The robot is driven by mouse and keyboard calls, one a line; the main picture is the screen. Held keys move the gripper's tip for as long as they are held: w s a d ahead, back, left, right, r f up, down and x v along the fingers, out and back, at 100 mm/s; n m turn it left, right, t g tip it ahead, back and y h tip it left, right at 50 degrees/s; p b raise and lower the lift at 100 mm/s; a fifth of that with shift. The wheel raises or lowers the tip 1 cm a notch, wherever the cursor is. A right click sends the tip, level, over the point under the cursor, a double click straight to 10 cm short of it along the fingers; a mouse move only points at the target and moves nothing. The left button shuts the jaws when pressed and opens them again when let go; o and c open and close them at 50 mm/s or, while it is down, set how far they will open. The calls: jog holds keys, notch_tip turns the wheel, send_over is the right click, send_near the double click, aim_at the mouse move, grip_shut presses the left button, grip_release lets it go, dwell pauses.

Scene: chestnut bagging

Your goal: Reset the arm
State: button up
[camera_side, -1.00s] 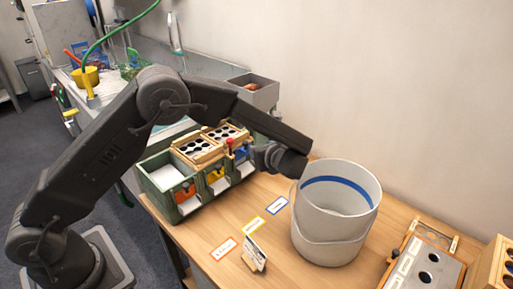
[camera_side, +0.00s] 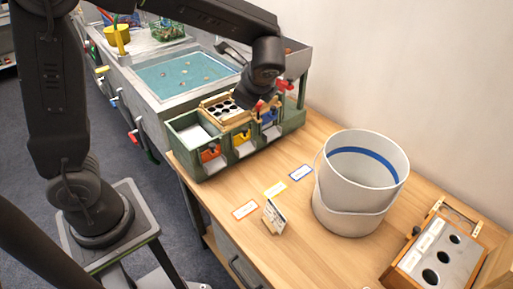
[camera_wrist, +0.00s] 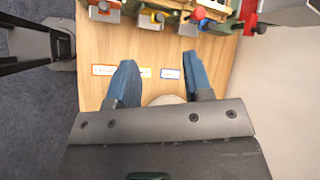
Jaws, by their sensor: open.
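My gripper (camera_wrist: 160,62) shows in the wrist view with its two blue fingers spread apart and nothing held between them. In the side view my gripper (camera_side: 262,95) is at the dark end of the arm, above the right part of the green sorting box (camera_side: 190,165); its fingers cannot be made out there. The arm reaches across the top of the picture. A pale rounded shape (camera_wrist: 166,100) shows low between the fingers in the wrist view, mostly hidden by the gripper body.
A white bucket (camera_side: 350,205) with a blue band stands on the wooden table (camera_side: 325,260). Coloured labels (camera_side: 275,189) and a small card stand (camera_side: 273,217) lie left of it. A box with round holes (camera_side: 435,255) is at right. A water basin (camera_side: 185,75) is behind.

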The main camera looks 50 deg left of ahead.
jog(key=s+d+r+n+t+h, duration=0.1)
jog(key=s+d+r+n+h, duration=0.1)
jog(key=s+n, duration=0.4)
jog(key=s+d+r+n+t+h, duration=0.2)
jog(key=s+n+h, duration=0.3)
jog(key=s, duration=0.8)
jog(key=shift+r+n+h, duration=0.3)
jog(key=shift+r+n, duration=0.1)
jog(key=shift+n, duration=0.7)
jog(key=shift+c, duration=0.4)
